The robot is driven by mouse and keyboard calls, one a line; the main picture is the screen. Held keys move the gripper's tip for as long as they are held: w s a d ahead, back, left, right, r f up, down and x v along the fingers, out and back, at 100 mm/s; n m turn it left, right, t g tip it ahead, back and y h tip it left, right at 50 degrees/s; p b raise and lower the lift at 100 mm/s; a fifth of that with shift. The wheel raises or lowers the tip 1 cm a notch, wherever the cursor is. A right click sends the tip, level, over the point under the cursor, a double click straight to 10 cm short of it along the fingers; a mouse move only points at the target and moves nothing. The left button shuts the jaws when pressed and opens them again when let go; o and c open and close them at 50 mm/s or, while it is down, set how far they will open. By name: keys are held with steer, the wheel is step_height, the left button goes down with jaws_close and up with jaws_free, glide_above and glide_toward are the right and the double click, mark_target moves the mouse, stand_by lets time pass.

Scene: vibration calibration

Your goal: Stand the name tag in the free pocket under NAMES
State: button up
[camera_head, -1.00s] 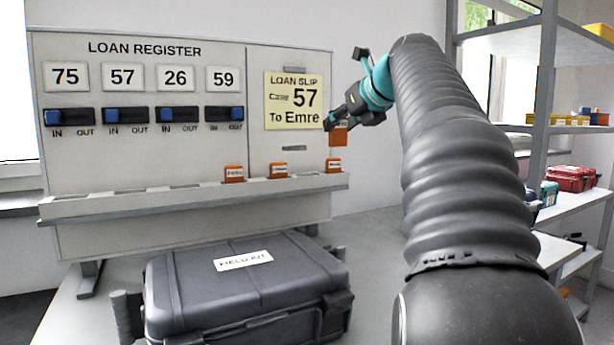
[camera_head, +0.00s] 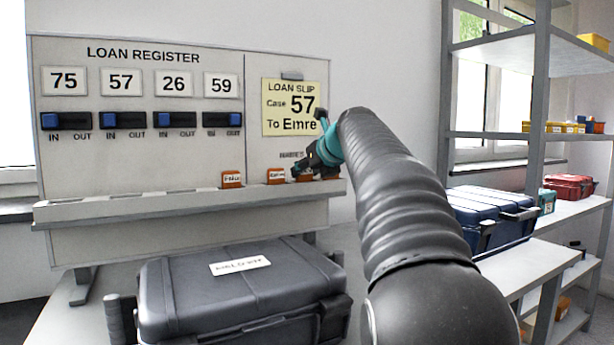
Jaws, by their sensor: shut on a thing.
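The loan register board (camera_head: 150,150) stands at the left with a ledge of pockets (camera_head: 130,206) along its lower edge. My gripper (camera_head: 302,172) is at the ledge's right part, shut on an orange name tag (camera_head: 306,178) that it partly covers. The tag's lower end is at the ledge; I cannot tell how deep it sits in a pocket. Two other orange tags, one left (camera_head: 232,179) and one nearer (camera_head: 275,176), stand in the ledge to the left of my gripper. The area at the ledge's right end is mostly hidden by my gripper. The small label above the ledge is partly covered.
A yellow loan slip (camera_head: 291,108) reads "Case 57 To Emre". A dark case (camera_head: 240,290) lies before the board. Shelves with a blue case (camera_head: 492,215) stand at right.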

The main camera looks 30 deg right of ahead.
steer(key=shift+f, duration=0.25)
steer(key=o, duration=1)
steer(key=shift+o, duration=0.2)
steer(key=shift+r, duration=0.25)
steer(key=v, duration=1.2)
steer(key=shift+f, duration=0.15)
